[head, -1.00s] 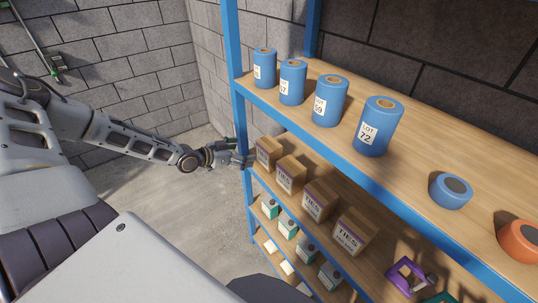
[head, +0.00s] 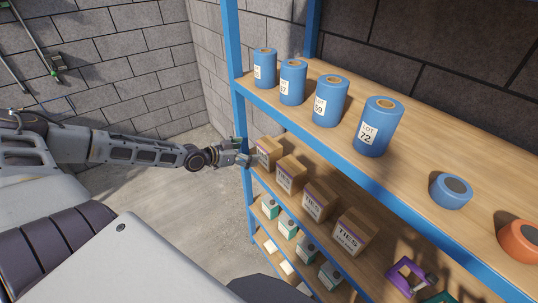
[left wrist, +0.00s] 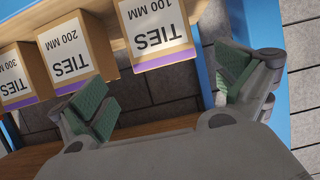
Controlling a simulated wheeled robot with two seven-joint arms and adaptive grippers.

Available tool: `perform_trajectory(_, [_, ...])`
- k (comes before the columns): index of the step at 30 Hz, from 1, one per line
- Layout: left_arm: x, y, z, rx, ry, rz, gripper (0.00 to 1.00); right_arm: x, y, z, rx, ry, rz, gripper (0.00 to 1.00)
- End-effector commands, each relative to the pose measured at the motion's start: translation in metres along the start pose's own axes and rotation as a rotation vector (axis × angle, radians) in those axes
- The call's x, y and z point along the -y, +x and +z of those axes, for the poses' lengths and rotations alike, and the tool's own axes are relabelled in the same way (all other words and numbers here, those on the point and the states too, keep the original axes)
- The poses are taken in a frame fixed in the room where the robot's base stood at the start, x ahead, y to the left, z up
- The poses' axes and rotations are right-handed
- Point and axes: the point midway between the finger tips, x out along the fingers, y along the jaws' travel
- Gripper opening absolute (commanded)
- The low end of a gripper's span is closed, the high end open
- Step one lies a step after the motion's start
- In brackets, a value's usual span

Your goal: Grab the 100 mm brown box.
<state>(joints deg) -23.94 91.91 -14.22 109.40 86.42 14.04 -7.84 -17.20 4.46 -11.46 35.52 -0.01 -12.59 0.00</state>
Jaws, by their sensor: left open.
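The 100 mm brown box (head: 269,151) is the leftmost of the row of TIES boxes on the second shelf, by the blue corner post. In the left wrist view its label reads TIES 100 MM (left wrist: 155,28), upside down, above a purple stripe. My left gripper (head: 243,152) is at the shelf's left end, just left of this box and partly in front of its face. The left wrist view shows its green-padded fingers (left wrist: 165,95) spread wide and empty, with the box ahead of the gap, apart from the pads. My right gripper is out of view.
The 200 mm box (left wrist: 74,52) stands beside the 100 mm box, with the 300 mm box (left wrist: 14,75) beyond. The blue post (head: 239,110) is close to my left gripper. Blue cylinders (head: 378,127) stand on the shelf above, teal-and-white items (head: 288,228) below.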

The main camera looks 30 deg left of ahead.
Motion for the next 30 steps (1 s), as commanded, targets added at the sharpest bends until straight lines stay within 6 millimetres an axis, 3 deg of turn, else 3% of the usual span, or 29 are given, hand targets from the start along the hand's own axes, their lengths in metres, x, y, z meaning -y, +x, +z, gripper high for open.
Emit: perform_trajectory(30, [0.004, 0.024, 0.000, -0.001, -0.002, -0.008, 1.00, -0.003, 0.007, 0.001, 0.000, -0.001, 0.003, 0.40])
